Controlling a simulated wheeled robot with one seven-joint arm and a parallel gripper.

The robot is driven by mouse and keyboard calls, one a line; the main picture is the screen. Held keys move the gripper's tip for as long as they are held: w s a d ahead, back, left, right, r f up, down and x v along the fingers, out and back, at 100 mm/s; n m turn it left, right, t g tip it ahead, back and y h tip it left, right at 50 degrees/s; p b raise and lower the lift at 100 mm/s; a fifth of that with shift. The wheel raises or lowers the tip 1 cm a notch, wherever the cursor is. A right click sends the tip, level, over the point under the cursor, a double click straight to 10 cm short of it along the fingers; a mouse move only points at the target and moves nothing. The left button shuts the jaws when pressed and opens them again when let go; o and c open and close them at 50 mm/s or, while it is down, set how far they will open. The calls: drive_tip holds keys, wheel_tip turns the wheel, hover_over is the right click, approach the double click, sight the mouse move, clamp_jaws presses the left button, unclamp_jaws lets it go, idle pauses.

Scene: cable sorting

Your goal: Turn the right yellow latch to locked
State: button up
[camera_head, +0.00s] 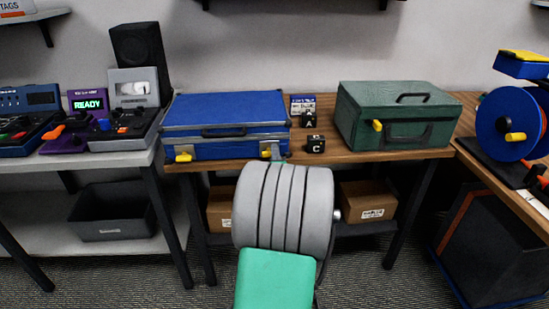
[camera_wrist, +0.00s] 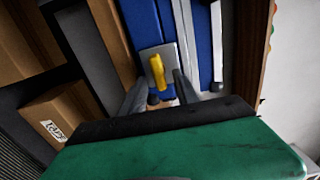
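The blue case (camera_head: 226,115) lies closed on the wooden table. Its left yellow latch (camera_head: 183,157) shows at its front left corner. In the wrist view, the right yellow latch (camera_wrist: 158,72) sits on a grey metal plate on the blue case front (camera_wrist: 146,22). Its lever runs roughly along the table edge, slightly tilted. My gripper (camera_wrist: 160,82) is open, with one grey finger on each side of the latch. I cannot tell whether either finger touches it.
A green case (camera_head: 350,120) with a yellow latch (camera_head: 377,125) stands to the right. Cardboard boxes (camera_head: 368,201) sit on the shelf below. A blue cable reel (camera_head: 498,122) stands at far right, devices at left.

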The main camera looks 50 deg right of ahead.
drive_tip(key=v, duration=0.7)
drive_tip(key=shift+s+a, duration=0.25)
drive_tip(key=shift+a, duration=0.05)
